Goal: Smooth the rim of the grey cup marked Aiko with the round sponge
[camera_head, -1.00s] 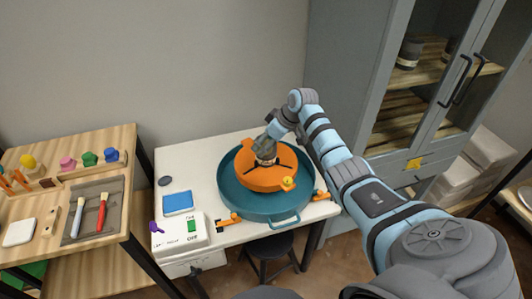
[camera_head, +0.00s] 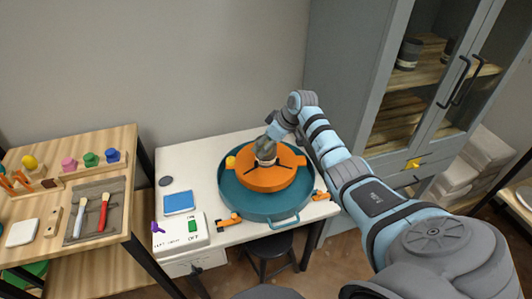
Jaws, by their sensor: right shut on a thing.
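My right gripper (camera_head: 267,146) is over the middle of the orange wheel head (camera_head: 262,183), pointing down. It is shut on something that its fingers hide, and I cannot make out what. A small greyish form, perhaps the cup (camera_head: 266,161), shows just under the fingers at the wheel's centre. I cannot read a name on it or see its rim. I cannot pick out the round sponge for sure. The wheel head sits in a round teal basin (camera_head: 231,200) on a white table (camera_head: 184,154). My left gripper is out of view.
A switch box (camera_head: 180,233) with ON and OFF marks stands front left, near a blue pad (camera_head: 179,202) and a dark disc (camera_head: 166,181). A wooden bench (camera_head: 80,253) with brushes is at left. A grey cabinet (camera_head: 352,90) stands at right.

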